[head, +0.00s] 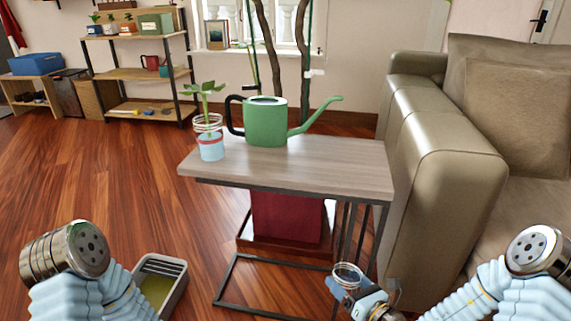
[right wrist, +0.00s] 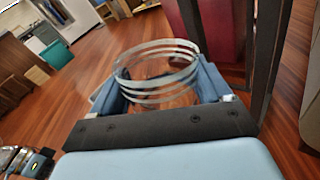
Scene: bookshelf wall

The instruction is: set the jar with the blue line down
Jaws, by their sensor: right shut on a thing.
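My right gripper (head: 352,284) is shut on a clear glass jar (head: 347,270). The right wrist view shows the jar's ringed glass (right wrist: 157,66) between the two fingers, with its mouth facing up and tilted. I cannot make out a blue line on it; the fingers hide its lower part. The held jar is in front of the side table (head: 330,180), below the tabletop and close to its right front leg. Another jar (head: 210,152), pale blue below with a red line and a plant cutting in it, stands on the table's left end. My left gripper is out of view.
A green watering can (head: 266,124) stands at the back middle of the tabletop, its spout pointing right. The tabletop's front and right are clear. A sofa (head: 430,140) flanks the table's right. A grey tray (head: 160,282) lies on the floor at left.

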